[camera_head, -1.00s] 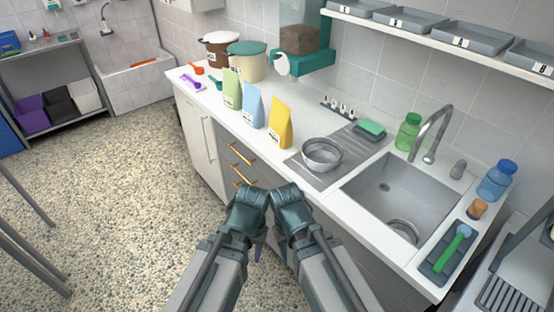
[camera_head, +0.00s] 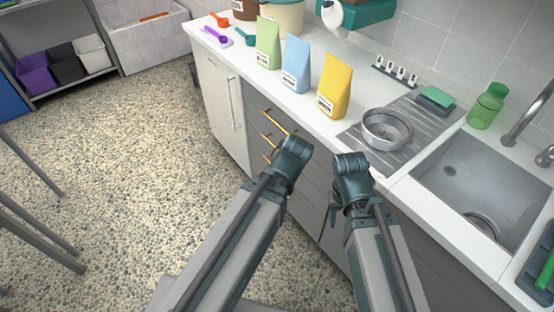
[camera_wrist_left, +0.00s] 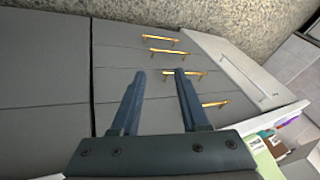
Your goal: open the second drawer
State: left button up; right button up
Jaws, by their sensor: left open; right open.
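The grey drawer unit has a stack of drawer fronts with brass bar handles. The top handle (camera_head: 279,122) and the second drawer's handle (camera_head: 268,138) show left of my left gripper (camera_head: 292,158) in the head view. In the left wrist view the second handle (camera_wrist_left: 198,73) appears by the right-hand fingertip of my left gripper (camera_wrist_left: 158,74); contact cannot be told. The drawers look shut. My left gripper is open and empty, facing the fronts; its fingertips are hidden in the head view. My right gripper (camera_head: 345,190) is open, farther right, before the cabinet.
The white counter holds green (camera_head: 268,42), blue (camera_head: 296,64) and yellow (camera_head: 334,86) bags, a metal bowl (camera_head: 388,128) and a sink (camera_head: 480,180). A white cabinet door (camera_head: 222,112) stands left of the drawers.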

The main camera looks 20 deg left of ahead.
pick_arm(q)
jog(key=w+a+f+m+t+y+b, duration=0.1)
jog(key=w+a+f+m+t+b, duration=0.1)
jog(key=w+a+f+t+b, duration=0.65)
jog(key=w+a+f+m+t+y+b, duration=0.15)
jog(key=w+a+b, duration=0.35)
jog(key=b, duration=0.8)
jog(key=m+t+h+b, duration=0.5)
jog(key=m+h+b, duration=0.65)
jog(key=b, duration=0.85)
send_near(276, 147)
jog(key=shift+m+y, duration=0.7)
jog(key=shift+m, duration=0.2)
jog(key=x, duration=0.3)
jog(key=p+x, duration=0.1)
jog(key=x, duration=0.2)
jog(key=p+x, duration=0.1)
jog(key=x, duration=0.2)
jog(key=shift+w+d, duration=0.3)
jog(key=shift+d, duration=0.15)
pick_arm(e)
notch_tip(276, 147, down, 42)
jog(key=shift+w+f, duration=0.1)
pick_arm(q)
grip_shut()
